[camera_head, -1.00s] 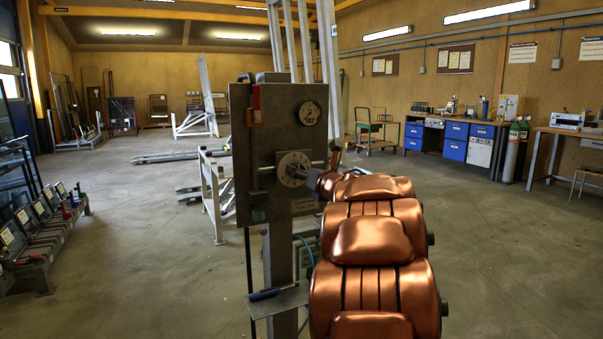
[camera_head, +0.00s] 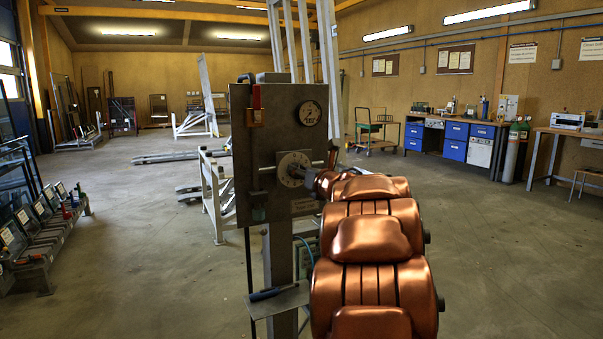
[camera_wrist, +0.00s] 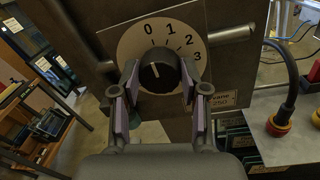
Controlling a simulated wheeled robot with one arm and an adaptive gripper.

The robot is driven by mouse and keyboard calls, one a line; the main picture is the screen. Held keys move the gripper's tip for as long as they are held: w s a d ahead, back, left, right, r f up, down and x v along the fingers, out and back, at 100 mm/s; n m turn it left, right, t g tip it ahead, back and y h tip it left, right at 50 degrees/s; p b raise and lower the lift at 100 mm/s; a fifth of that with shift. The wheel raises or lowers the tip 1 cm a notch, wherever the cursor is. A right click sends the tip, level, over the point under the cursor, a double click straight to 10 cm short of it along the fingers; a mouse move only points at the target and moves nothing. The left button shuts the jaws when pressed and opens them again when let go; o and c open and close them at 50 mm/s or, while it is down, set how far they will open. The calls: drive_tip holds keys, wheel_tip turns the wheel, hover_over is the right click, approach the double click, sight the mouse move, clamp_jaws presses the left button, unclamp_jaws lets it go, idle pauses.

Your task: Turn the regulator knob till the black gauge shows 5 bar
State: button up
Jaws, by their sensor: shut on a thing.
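A round black knob (camera_wrist: 158,72) with a white mark sits on a pale dial plate numbered 0 to 3 in the wrist view. Its mark points up and slightly left, roughly toward the 0. My gripper (camera_wrist: 160,88) has one pad on each side of the knob and is shut on it. In the head view the dial plate (camera_head: 290,162) shows on the front of a dark box, with my arm partly covering its right side. A round dark gauge (camera_head: 310,113) with a pale ring is above it; its reading is too small to tell.
The dark box (camera_head: 250,190) stands on a post with a red-handled part (camera_head: 256,100) at its upper left. A small shelf (camera_head: 285,300) juts out below.

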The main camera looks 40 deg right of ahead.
drive_tip(key=shift+c, duration=0.5)
drive_tip(key=shift+m, duration=0.4)
drive_tip(key=shift+a+f+m+h+p, duration=0.15)
drive_tip(key=shift+m+h+p, duration=0.3)
drive_tip(key=shift+m+p, duration=3.15)
drive_tip(key=shift+d+f+m+h+p, duration=0.15)
drive_tip(key=shift+m+h+p, duration=0.45)
drive_tip(key=shift+m, duration=5.95)
drive_tip(key=shift+a+f+m+h+p, duration=0.2)
drive_tip(key=shift+m+p, duration=2.1)
drive_tip(key=shift+m, duration=2.75)
